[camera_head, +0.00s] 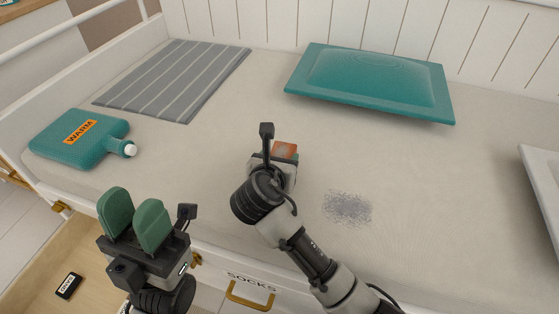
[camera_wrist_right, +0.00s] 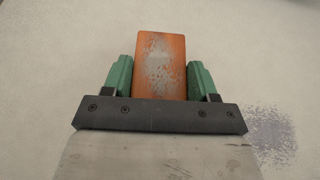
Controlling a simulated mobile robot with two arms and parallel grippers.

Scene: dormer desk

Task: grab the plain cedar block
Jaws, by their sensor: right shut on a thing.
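An orange-brown block (camera_wrist_right: 160,62) with a grey speckled patch on its face sits between the green fingers of my right gripper (camera_wrist_right: 160,80) in the right wrist view. The fingers are shut on its sides. In the head view only a small orange part of the block (camera_head: 284,150) shows past my right gripper (camera_head: 272,160); the rest is hidden by the gripper and wrist. The block is over the pale bed surface; I cannot tell whether it touches it. My left gripper (camera_head: 134,218) is at the lower left, its green fingers upward, apart and empty.
A grey speckled patch (camera_head: 347,208) marks the bed surface (camera_head: 420,190) right of my right gripper. A drawer labelled SOCKS (camera_head: 250,283) is in front.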

